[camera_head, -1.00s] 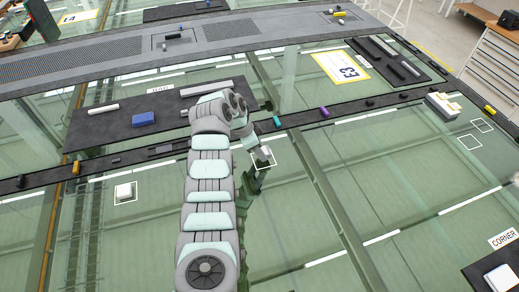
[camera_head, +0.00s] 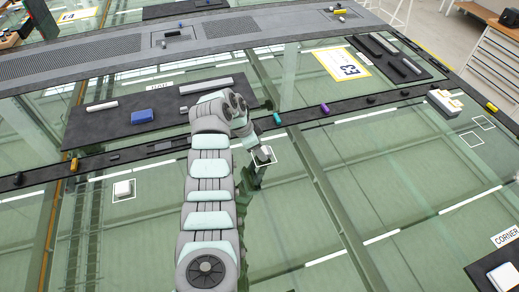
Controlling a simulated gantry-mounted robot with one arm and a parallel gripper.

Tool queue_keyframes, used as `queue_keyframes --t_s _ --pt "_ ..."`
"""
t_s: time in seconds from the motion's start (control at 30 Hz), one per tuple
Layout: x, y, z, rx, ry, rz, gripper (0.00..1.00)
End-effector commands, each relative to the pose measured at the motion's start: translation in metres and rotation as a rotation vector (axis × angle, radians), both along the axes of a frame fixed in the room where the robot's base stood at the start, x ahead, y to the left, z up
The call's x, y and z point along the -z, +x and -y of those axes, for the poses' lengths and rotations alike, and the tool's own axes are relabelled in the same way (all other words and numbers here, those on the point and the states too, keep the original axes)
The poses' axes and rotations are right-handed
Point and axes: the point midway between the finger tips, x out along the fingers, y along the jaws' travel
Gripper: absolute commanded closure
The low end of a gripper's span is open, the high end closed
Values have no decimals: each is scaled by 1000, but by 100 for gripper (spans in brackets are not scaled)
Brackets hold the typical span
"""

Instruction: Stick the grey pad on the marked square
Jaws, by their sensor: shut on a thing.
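My gripper (camera_head: 262,153) is at the glass to the right of my arm, shut on a small grey pad (camera_head: 265,152). The pad is at the white-outlined marked square (camera_head: 295,166), within its outline as seen from here. I cannot tell whether the pad touches the glass. The gripper's fingers are small and partly hidden by the pad and the arm. Another pale pad (camera_head: 122,188) lies inside a second outlined square (camera_head: 122,199) to the left.
A dark rail (camera_head: 350,108) with several small coloured cylinders runs behind the gripper. A black mat (camera_head: 90,132) with a blue block (camera_head: 142,117) lies at back left. The glass in front is clear.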

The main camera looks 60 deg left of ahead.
Motion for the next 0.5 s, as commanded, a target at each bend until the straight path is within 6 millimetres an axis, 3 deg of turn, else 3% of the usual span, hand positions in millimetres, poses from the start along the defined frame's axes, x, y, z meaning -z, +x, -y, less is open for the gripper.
queue_keyframes --t_s 0.5 --pt "10 0 0 0 0 0 84"
